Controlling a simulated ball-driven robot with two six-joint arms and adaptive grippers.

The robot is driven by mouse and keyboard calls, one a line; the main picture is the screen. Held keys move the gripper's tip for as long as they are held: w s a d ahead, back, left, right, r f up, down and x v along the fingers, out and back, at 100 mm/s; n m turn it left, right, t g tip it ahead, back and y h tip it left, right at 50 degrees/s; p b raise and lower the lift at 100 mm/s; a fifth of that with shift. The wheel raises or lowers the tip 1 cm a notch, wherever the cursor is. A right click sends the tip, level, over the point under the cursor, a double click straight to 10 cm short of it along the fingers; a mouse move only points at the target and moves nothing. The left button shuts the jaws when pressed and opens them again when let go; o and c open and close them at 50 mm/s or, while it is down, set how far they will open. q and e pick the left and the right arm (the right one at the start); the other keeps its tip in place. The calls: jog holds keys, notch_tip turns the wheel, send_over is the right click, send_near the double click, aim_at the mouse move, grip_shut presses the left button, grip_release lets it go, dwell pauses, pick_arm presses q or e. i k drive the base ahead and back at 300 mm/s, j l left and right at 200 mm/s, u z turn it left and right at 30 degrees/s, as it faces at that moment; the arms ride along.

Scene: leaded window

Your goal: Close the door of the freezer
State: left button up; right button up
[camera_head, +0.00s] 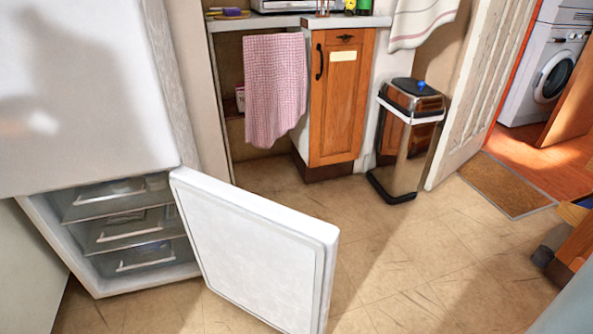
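The freezer (37,208) is the lower compartment of a white fridge-freezer at the left. Its white door (258,258) stands wide open, hinged on the right side of the compartment and swung out towards the lower middle of the view. Inside the compartment several clear drawers (127,229) show, all within the cabinet. The upper fridge door (85,95) is shut. Neither of my grippers shows in this view.
A metal bin (405,150) stands by a wooden cupboard (340,100) at the back. A white panelled door (478,85) stands open by a doormat (505,185). A wooden piece (578,245) is at the right edge. The tiled floor (420,260) right of the freezer door is clear.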

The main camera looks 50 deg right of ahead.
aim_at(274, 261)
jog(key=l+u, duration=0.15)
jog(key=l, duration=0.2)
jog(key=k+l+u, duration=0.1)
jog(key=l, duration=0.3)
jog(key=k+l+u, duration=0.15)
jog(key=l, duration=0.2)
jog(key=k+l+u, duration=0.1)
jog(key=l, duration=0.25)
jog(key=k+l+u, duration=0.15)
jog(key=l, duration=0.15)
jog(key=i+l+u, duration=0.2)
jog(key=l, duration=0.55)
jog(key=l+u, duration=0.2)
jog(key=l, duration=0.6)
